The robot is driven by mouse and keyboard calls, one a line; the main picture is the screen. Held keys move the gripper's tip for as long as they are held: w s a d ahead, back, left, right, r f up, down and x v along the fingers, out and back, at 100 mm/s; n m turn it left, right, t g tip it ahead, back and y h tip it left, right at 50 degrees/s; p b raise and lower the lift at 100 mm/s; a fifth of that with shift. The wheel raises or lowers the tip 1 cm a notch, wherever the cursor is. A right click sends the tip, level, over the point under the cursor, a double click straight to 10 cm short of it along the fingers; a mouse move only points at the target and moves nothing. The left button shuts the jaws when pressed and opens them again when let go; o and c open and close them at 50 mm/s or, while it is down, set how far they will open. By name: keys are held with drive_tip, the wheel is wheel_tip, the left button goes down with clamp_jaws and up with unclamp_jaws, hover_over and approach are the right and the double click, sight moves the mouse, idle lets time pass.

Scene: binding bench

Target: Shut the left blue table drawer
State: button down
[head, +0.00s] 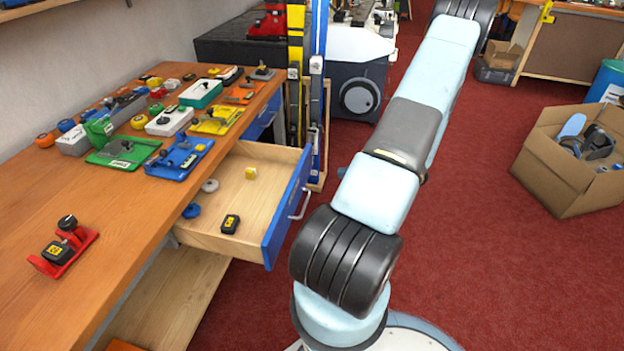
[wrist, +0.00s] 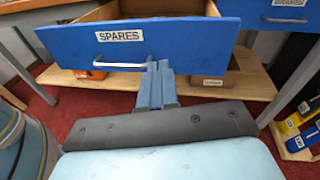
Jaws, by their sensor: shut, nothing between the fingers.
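The left blue drawer (head: 285,215) stands open, pulled out from under the wooden table. It holds a black and yellow block (head: 230,223), a blue ring (head: 191,211), a grey ring (head: 210,185) and a yellow piece (head: 251,173). The wrist view shows its blue front (wrist: 190,40), marked SPARES, with a silver bar handle (wrist: 118,66). My gripper (wrist: 157,66) is shut and empty. Its fingertips overlap the lower edge of this front, by the handle's right end; I cannot tell whether they touch. The head view does not show my gripper.
Another blue drawer (wrist: 285,14) is to the right in the wrist view. The wooden tabletop (head: 130,215) carries tools and coloured trays. A wooden lower shelf (wrist: 240,82) lies under the drawers. A cardboard box (head: 560,175) stands on the red floor at right.

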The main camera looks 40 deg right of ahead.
wheel_tip(320, 180, down, 4)
drive_tip(key=s+d+m+t+h, duration=0.1)
drive_tip(key=s+d+m+t, duration=0.1)
drive_tip(key=m+t, duration=0.1)
approach(304, 176)
drive_tip(key=shift+h, duration=0.3)
drive_tip(key=x, duration=0.6)
drive_tip(key=shift+w+a, duration=0.2)
drive_tip(key=shift+w, duration=0.2)
